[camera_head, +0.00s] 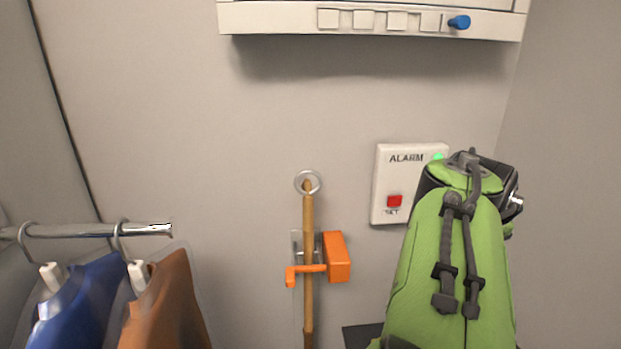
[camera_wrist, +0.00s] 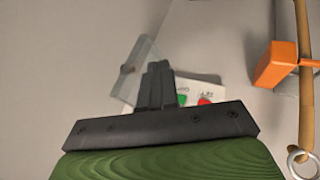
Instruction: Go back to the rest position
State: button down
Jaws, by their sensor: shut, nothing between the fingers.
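My gripper (camera_wrist: 158,82) shows in the wrist view, with its dark fingers together and nothing between them. It is in front of the white alarm panel (camera_wrist: 203,86), which appears upside down there and is partly hidden behind the fingers. I cannot tell whether they touch. In the head view, my green arm rises at the right and covers the right edge of the alarm panel (camera_head: 383,185); the fingers are hidden there. The panel has a red button (camera_head: 394,200) and a lit green light (camera_head: 438,156).
A wooden pole (camera_head: 308,230) with a ring stands in an orange clamp (camera_head: 337,257). A rail (camera_head: 95,230) at left carries blue (camera_head: 75,305) and brown (camera_head: 165,305) garments. A white shelf unit (camera_head: 280,18) hangs above. A translucent plate (camera_wrist: 136,72) is beside the fingers.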

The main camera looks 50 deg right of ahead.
jog(key=w+a+f+n+t+y+b, duration=0.1)
jog(key=w+a+f+n+t+b, duration=0.1)
jog(key=w+a+f, duration=0.4)
jog(key=w+a+f+n+t+y+b, duration=0.2)
jog(key=w+a+t+b, duration=0.1)
jog(key=w+a, duration=0.5)
jog(key=a+f+n+y+b, duration=0.2)
jog(key=a+f, duration=0.4)
jog(key=a, duration=0.4)
jog(key=a+f+n+y+b, duration=0.2)
jog(key=a+f, duration=0.3)
jog(key=a, duration=0.6)
jog(key=shift+w+a+f+n+t, duration=0.2)
jog(key=shift+w+f+n+t, duration=0.25)
jog(key=shift+n, duration=0.25)
